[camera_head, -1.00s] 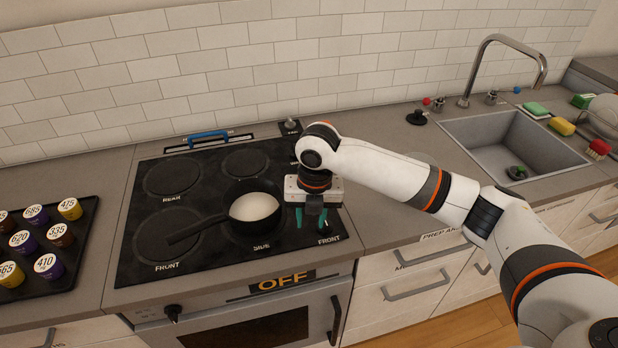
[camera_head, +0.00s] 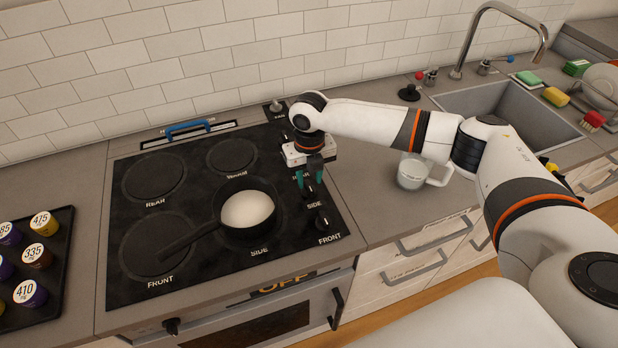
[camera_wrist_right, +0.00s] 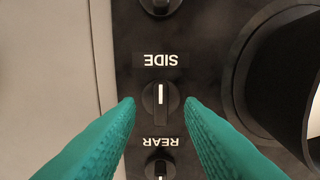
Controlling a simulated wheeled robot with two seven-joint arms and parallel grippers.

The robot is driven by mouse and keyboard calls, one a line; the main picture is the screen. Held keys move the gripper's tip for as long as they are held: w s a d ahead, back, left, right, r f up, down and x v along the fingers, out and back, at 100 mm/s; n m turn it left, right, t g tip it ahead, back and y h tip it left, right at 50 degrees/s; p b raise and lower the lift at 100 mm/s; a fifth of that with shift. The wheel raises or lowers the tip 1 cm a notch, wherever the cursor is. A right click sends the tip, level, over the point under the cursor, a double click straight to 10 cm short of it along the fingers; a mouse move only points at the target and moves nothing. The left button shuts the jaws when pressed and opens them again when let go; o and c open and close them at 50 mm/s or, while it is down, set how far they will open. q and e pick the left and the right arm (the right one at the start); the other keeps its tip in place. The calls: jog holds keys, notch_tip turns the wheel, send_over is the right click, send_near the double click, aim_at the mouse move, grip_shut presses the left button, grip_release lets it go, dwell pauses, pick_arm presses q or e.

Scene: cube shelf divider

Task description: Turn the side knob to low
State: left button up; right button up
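The side knob (camera_wrist_right: 160,99) is black with a white pointer line, below the upside-down SIDE label (camera_wrist_right: 161,60) in the right wrist view. Its line runs straight along the knob, toward that label. My right gripper (camera_head: 310,181) is open, its green fingertips apart on either side of the side knob; they also show in the wrist view (camera_wrist_right: 160,101). In the head view the fingers partly hide the knob. The front knob (camera_head: 321,222) stands nearer the stove's front edge. My left gripper is not in view.
A dark pan (camera_head: 260,231) with white contents sits on the side burner, left of the gripper. The rear knob (camera_wrist_right: 160,169) is close below the fingertips in the wrist view. A clear mug (camera_head: 410,172) stands on the counter. A pod tray (camera_head: 62,262) is at left.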

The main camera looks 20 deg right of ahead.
aim_at(309, 189)
jog(key=shift+s+f, duration=0.15)
jog(key=shift+f, duration=1.05)
grip_shut()
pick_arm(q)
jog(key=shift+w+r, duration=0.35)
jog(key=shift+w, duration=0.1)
